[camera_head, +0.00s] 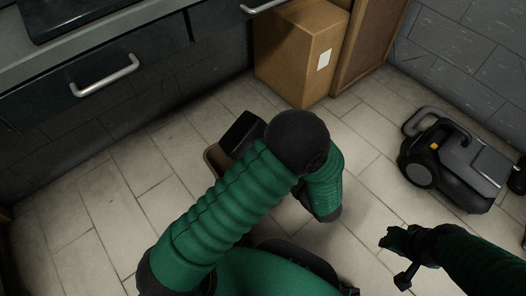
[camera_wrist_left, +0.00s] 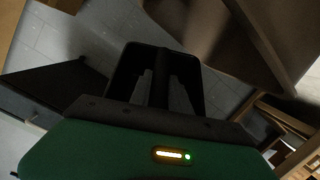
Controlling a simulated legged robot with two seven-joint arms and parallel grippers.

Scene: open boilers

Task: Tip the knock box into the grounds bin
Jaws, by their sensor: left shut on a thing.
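In the left wrist view my left gripper (camera_wrist_left: 158,80) is shut on a dark U-shaped thing with a bar down its middle (camera_wrist_left: 160,60), which I take to be the knock box. The dark fingers and this thing are hard to tell apart. In the head view my green left arm hides this grip.
A cardboard box (camera_head: 298,58) stands by the dark drawers (camera_head: 95,85) at the back. A black wheeled machine (camera_head: 455,160) stands on the right. The tiled floor (camera_head: 110,185) is clear at the left.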

